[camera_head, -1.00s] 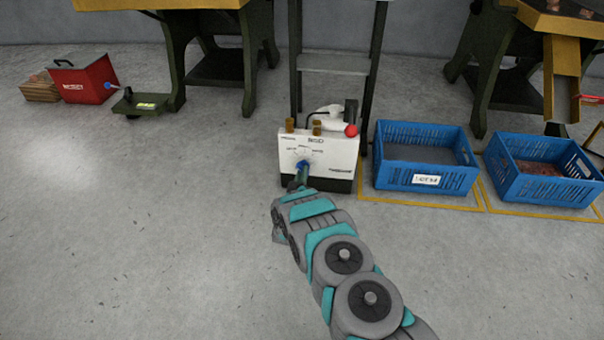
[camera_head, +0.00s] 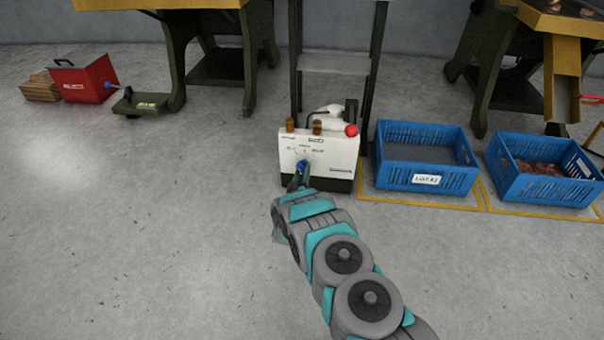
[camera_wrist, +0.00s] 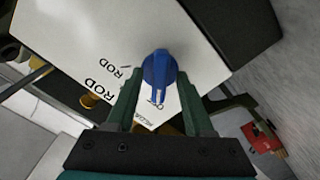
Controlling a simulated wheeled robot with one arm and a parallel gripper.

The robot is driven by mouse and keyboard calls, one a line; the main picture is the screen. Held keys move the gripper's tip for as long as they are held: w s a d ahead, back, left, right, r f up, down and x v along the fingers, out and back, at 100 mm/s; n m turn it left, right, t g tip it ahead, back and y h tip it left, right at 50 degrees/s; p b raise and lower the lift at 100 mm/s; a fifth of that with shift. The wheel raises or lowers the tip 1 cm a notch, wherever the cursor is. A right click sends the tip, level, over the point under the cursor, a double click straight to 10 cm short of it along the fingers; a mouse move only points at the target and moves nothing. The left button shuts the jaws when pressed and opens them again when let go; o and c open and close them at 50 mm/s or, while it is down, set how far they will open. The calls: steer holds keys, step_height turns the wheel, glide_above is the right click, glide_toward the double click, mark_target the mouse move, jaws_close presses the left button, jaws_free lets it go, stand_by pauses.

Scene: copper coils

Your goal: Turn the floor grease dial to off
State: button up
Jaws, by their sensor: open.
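The dial (camera_head: 303,165) is a blue knob on the front of a white box (camera_head: 342,152) with a dark base, standing on the floor. In the wrist view the blue dial (camera_wrist: 158,74) sits between the tips of my gripper (camera_wrist: 160,100), with printed words around it, several partly covered. My gripper (camera_head: 300,178) is open, its fingers either side of the dial. I cannot tell whether they touch it. The exact dial setting is hard to read.
Blue crates (camera_head: 425,178) stand to the right inside yellow floor lines. A red box (camera_head: 84,80) lies far left.

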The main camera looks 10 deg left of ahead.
steer(key=s, duration=0.7)
steer(key=shift+s+a+p, duration=0.15)
steer(key=shift+s+p, duration=0.2)
step_height(320, 180, up, 18)
steer(key=m+g+y+p, duration=0.2)
steer(key=m+g+p, duration=0.15)
steer(key=g, duration=0.35)
glide_above(301, 169)
steer(key=s+d, duration=0.4)
steer(key=s, duration=0.5)
steer(key=s+d+r+g+p, duration=0.1)
steer(key=s+d+r+g, duration=0.25)
steer(key=s+r, duration=0.45)
steer(key=s+d+r+m+g+p, duration=0.1)
steer(key=s+d+r+g, duration=0.2)
steer(key=s, duration=1.2)
steer(key=s+d+r+m+g+h+p, duration=0.1)
steer(key=s+d+r, duration=0.6)
steer(key=s, duration=0.9)
steer(key=s+d+r+m+g+p, duration=0.2)
steer(key=s+d+r+g, duration=0.3)
steer(key=s, duration=1.1)
steer(key=d+r, duration=0.1)
steer(key=d, duration=0.1)
steer(key=shift+s+d+p, duration=0.15)
steer(key=shift+d+p, duration=0.25)
steer(key=shift+r, duration=0.1)
